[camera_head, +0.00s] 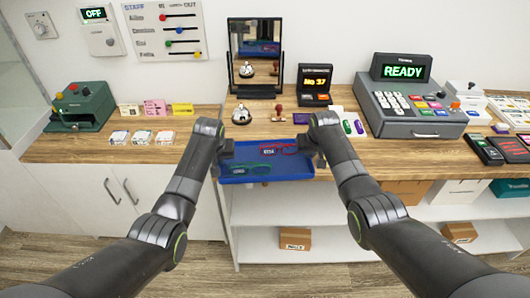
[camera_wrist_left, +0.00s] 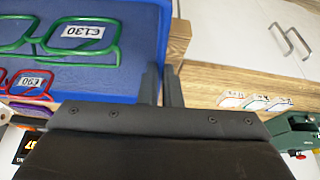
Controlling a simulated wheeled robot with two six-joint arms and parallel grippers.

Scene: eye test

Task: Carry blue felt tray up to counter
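The blue felt tray (camera_head: 290,168) is level at the counter's front edge, between my two grippers. It holds red glasses (camera_head: 290,148) and green glasses (camera_head: 238,170), each with a price tag in the left wrist view. My left gripper (camera_head: 226,154) is at the tray's left side; in the left wrist view its fingers (camera_wrist_left: 162,88) straddle the tray's side wall, closed on it. My right gripper (camera_head: 318,153) is at the right side, its fingertips partly hidden, and appears clamped on that wall. Whether the tray touches the wooden counter (camera_head: 200,148) is unclear.
Behind the tray stand a bell (camera_head: 241,115), a stamp (camera_head: 278,114), a mirror (camera_head: 255,55) and a small display (camera_head: 314,84). A till (camera_head: 410,105) stands to the right. Price cards (camera_head: 141,137) and a green machine (camera_head: 82,106) are left. Shelves with boxes lie below.

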